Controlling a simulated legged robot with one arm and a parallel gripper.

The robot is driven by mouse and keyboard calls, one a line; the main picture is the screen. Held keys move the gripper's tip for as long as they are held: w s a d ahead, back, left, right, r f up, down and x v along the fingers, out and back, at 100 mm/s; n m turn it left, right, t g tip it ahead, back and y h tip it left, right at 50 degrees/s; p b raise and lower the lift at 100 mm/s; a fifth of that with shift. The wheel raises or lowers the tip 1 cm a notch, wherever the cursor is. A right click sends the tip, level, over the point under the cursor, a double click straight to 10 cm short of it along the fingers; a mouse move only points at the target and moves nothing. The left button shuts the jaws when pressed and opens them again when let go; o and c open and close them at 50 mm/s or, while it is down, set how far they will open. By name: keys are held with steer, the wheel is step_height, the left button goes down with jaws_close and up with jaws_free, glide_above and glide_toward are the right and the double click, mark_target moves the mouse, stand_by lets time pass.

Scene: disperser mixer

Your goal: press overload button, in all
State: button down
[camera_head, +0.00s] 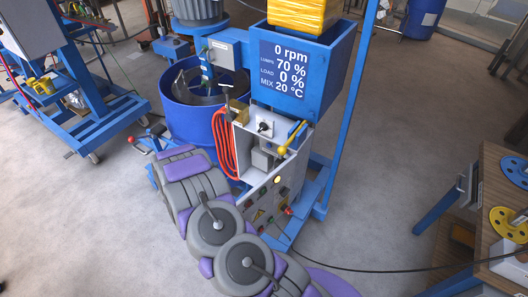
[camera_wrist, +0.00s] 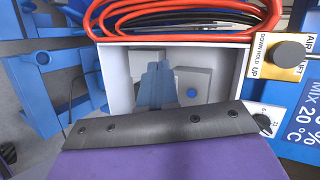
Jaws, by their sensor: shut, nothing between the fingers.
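A small round blue button (camera_wrist: 193,93) sits on a light grey box (camera_wrist: 208,88) inside an open white compartment (camera_wrist: 118,72). I see no label on the button, so I cannot tell if it is the overload button. My gripper (camera_wrist: 157,72) is shut and empty, its blue fingers pointing into the compartment, left of the button in the wrist view. I cannot tell if the fingertips touch anything. In the head view, my arm covers part of the white control cabinet (camera_head: 243,139), and I cannot make out the fingertips or the blue button there.
A red cable coil (camera_wrist: 98,22) hangs at the compartment's edge. An air lift knob (camera_wrist: 288,52) and a black dial (camera_wrist: 262,122) lie to its right. The blue mixer tub (camera_head: 175,118) stands beside the cabinet. A wooden bench (camera_head: 490,215) stands at right; open floor lies between.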

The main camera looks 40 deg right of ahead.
mark_target(268, 146)
steer(key=s+d+f+m+g+h, duration=0.1)
steer(key=s+d+f+m+h, duration=0.1)
steer(key=s+d+m+h, duration=0.2)
steer(key=s+d+h, duration=0.2)
steer(key=s+d, duration=0.2)
steer(key=d, duration=0.1)
steer(key=shift+s+d+g+h, duration=0.35)
steer(key=shift+d+g+h, duration=0.05)
steer(key=b+x, duration=0.2)
steer(key=x, duration=1.2)
steer(key=shift+d, duration=0.1)
